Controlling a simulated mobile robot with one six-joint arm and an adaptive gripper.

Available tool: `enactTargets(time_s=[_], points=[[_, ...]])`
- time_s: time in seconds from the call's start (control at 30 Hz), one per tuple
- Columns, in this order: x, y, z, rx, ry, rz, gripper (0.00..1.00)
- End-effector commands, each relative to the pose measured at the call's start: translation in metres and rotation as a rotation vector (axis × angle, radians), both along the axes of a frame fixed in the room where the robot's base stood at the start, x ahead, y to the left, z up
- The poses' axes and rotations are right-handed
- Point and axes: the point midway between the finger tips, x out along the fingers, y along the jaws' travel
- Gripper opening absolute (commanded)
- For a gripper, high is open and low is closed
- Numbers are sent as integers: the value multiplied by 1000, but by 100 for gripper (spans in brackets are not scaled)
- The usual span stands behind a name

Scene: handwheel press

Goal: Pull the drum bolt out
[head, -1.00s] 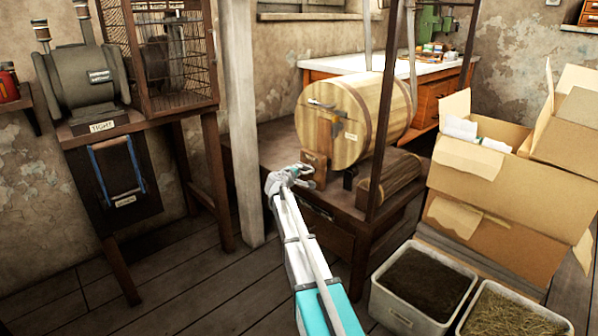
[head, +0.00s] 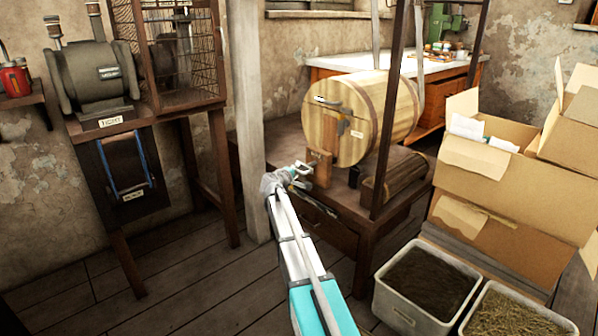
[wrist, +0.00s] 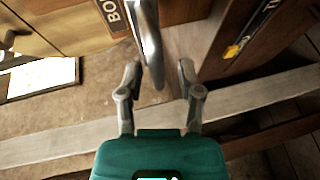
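The wooden drum (head: 345,120) lies on its side on a low table, with a metal latch on its face. Below it stands a wooden bracket (head: 319,165), where the bolt sits. In the wrist view, a curved metal handle (wrist: 150,42), apparently the bolt's, hangs beside a dark label (wrist: 112,14) starting "BO". My gripper (head: 298,172) is in front of the bracket. In the wrist view my gripper (wrist: 160,72) has its two fingers spread, and the handle's lower end shows between them. I cannot tell its exact depth or any contact.
A wooden post (head: 246,120) stands just left of my gripper. A dark upright (head: 390,110) crosses in front of the drum. Cardboard boxes (head: 505,190) and two bins, one of them with soil (head: 425,285), stand at the right. The floor at the front left is clear.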

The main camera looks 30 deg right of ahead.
Motion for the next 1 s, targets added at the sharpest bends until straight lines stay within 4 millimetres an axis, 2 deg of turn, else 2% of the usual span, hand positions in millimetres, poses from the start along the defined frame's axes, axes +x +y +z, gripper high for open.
enactTargets(time_s=[0.33,0.53,0.77,1.0], points=[[0,-3,0,-1,0,-3,51],[-4,4,1,-2,-1,-3,51],[-21,25,1,-3,-1,0,51],[-47,56,1,-4,-1,-1,51]])
